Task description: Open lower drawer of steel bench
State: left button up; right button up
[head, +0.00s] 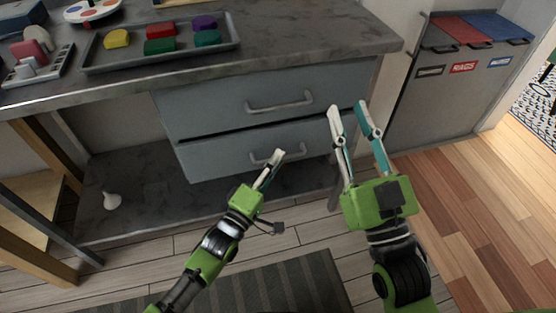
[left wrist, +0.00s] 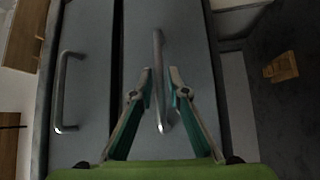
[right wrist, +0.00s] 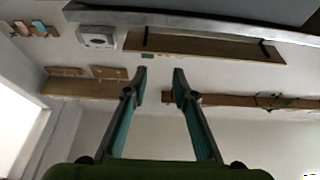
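The steel bench (head: 330,52) has two grey drawer fronts. The lower drawer (head: 215,162) looks closed, with a bar handle (head: 262,158) on its front. My left gripper (head: 278,153) is at this handle. In the left wrist view the handle (left wrist: 158,50) passes between the open fingertips, with small gaps visible; contact cannot be told. The upper drawer (head: 220,100) looks closed; its handle also shows in the left wrist view (left wrist: 62,90). My right gripper (head: 348,105) is open and empty, in front of the bench's right end.
A tray (head: 90,65) with coloured blocks stands on the bench top. A grey bin unit (head: 440,100) stands to the right. A white bulb-shaped thing (head: 112,201) lies on the low shelf (head: 150,218). Striped mat (head: 290,285) and bare floor lie in front.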

pick_arm(q)
jog(key=shift+w+d+r, duration=0.1)
jog(key=shift+w+d, duration=0.25)
jog(key=shift+w, duration=0.15)
pick_arm(e)
jog(key=shift+s+r+t, duration=0.35)
jog(key=shift+r+t, duration=0.15)
jog(key=shift+r, duration=0.25)
pick_arm(q)
jog(key=shift+c, duration=0.3)
grip_shut()
